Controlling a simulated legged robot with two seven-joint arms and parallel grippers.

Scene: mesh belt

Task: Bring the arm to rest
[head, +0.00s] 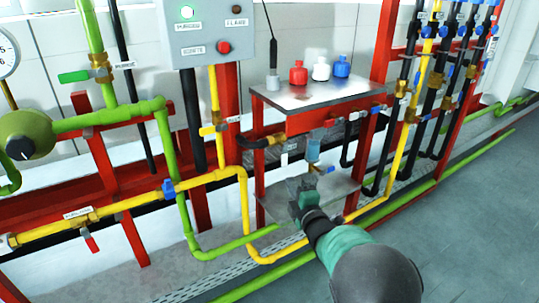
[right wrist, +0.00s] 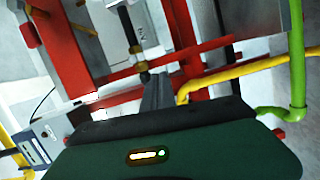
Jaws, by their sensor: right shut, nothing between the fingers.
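My right arm (head: 345,245) reaches up from the bottom of the head view. My right gripper (head: 303,187) is shut and empty, in front of the lower grey shelf (head: 340,190) of a red-framed stand. A small bluish clear vessel (head: 312,150) hangs under the stand's top, just above the gripper in the picture. I cannot tell whether the gripper touches the shelf. In the right wrist view the closed fingers (right wrist: 155,93) show as one dark grey piece with nothing held. My left gripper is not in view.
The stand's metal top (head: 290,98) carries red, white and blue bottles. A grey control box (head: 207,35) with a lit green button is left of it. Yellow (head: 245,205) and green (head: 182,190) pipes run close left of my arm. Open grey floor (head: 470,220) lies to the right.

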